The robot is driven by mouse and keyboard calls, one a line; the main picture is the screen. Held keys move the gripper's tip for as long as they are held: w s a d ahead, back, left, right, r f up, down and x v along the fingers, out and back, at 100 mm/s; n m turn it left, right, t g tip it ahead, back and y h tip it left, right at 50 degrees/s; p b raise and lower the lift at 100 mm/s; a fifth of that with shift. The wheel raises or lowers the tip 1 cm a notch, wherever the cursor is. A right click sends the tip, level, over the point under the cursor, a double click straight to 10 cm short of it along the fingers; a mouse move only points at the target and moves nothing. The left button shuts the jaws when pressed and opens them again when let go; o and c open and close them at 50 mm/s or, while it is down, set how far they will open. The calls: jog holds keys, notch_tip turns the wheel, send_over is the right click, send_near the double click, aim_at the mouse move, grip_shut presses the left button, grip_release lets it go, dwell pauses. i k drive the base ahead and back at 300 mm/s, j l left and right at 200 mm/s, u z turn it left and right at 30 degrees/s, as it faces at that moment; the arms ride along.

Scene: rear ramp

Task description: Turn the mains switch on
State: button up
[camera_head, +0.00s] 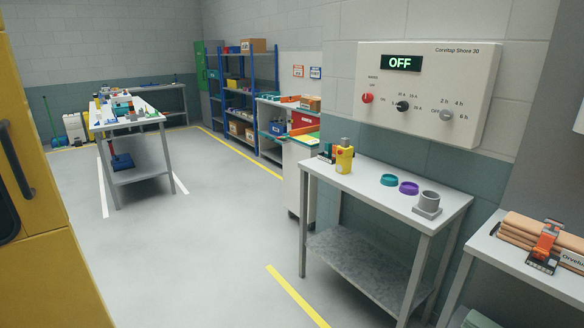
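A white control panel (425,132) hangs on the wall at the upper right, above a small table. Its display (401,63) reads OFF in pale green letters. A red knob (367,98) is at the lower left of the panel; the small lettering around it is hard to read, so I cannot tell its exact setting. A black knob (402,106) sits in the middle and a grey knob (446,114) at the right, each with small markings around it. My gripper is not in view.
A metal table (370,193) below the panel holds a yellow device (344,158), teal and purple rings and a grey cup part (428,203). Another table with brown bundles (540,240) stands right. A yellow cabinet (40,200) fills the left edge. The middle floor is clear.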

aim_at(367, 97)
jog(key=i, duration=2.3)
